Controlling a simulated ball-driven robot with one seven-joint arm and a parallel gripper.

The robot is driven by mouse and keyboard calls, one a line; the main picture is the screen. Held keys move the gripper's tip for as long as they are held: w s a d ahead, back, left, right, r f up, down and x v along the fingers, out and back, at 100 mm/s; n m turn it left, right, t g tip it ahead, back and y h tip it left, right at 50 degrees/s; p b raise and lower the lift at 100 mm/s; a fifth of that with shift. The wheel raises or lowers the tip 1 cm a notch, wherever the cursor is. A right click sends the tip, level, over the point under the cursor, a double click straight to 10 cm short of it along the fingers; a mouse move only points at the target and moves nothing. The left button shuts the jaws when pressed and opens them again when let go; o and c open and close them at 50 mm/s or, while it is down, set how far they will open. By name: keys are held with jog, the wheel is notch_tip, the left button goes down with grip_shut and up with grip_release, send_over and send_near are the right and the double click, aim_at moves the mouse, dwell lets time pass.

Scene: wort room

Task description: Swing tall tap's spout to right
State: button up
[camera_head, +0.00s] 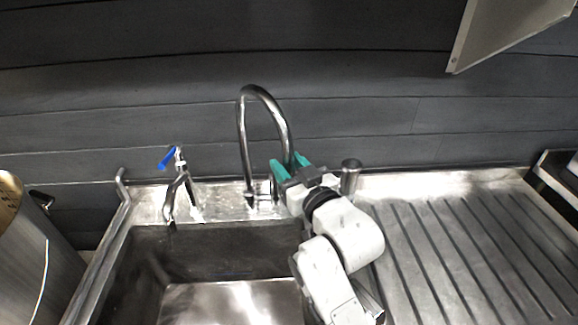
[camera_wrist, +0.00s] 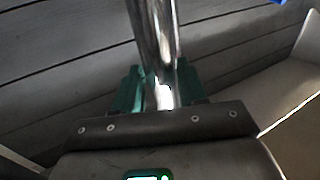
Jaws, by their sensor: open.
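The tall tap (camera_head: 244,135) stands at the back rim of the sink, a shiny metal gooseneck. Its left leg rises from the rim, and its curved right leg (camera_head: 283,125) comes down to my gripper (camera_head: 289,163). My gripper has teal fingers and is open, one finger on each side of that leg. In the wrist view the metal pipe (camera_wrist: 154,35) runs down between the open fingers of my gripper (camera_wrist: 159,90). I cannot tell if either finger touches it. The spout's lower end is hidden by my gripper.
A shorter tap (camera_head: 178,185) with a blue lever (camera_head: 167,158) stands left of the tall one. The sink basin (camera_head: 225,300) lies in front. A ribbed drainboard (camera_head: 455,245) is at right, with a short metal post (camera_head: 351,177) behind my arm. A metal pot (camera_head: 35,260) stands at left.

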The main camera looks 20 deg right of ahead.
jog(key=shift+o, duration=0.6)
jog(key=shift+a, duration=0.1)
jog(key=shift+s+f, duration=0.1)
jog(key=shift+s, duration=0.25)
jog(key=s+b, duration=0.1)
jog(key=s, duration=0.5)
jog(key=shift+s+d+b, duration=0.3)
jog(key=shift+s+d, duration=0.05)
jog(key=shift+d, duration=0.05)
jog(key=shift+c, duration=0.3)
